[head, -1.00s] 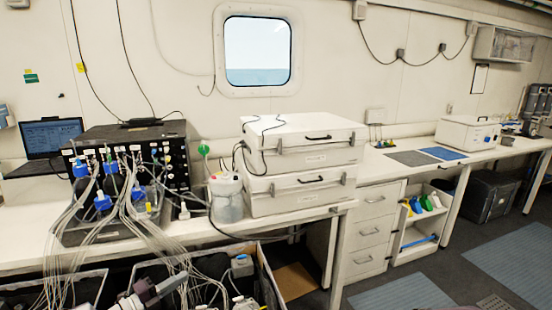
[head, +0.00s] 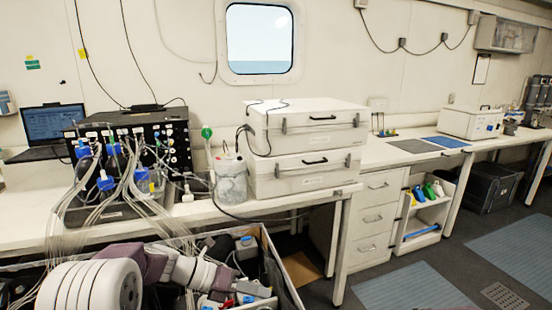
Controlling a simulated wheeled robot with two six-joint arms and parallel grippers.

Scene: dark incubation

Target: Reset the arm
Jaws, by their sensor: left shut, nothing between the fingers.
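My left arm comes in from the bottom left, with a large white joint, a mauve link and a paler wrist. My left gripper (head: 228,281) is at the end of this wrist, low over the open crate (head: 283,272) in front of the bench. It is shut and holds nothing. Its fingertips are hard to pick out against the bottles and cables in the crate. My right gripper is out of view.
The bench (head: 215,214) carries a black instrument (head: 178,143) with many tubes, a laptop (head: 52,125), a white jug (head: 230,178) and two stacked white cases (head: 305,150). A drawer unit (head: 372,218) stands right of the crate. Open floor lies at the lower right.

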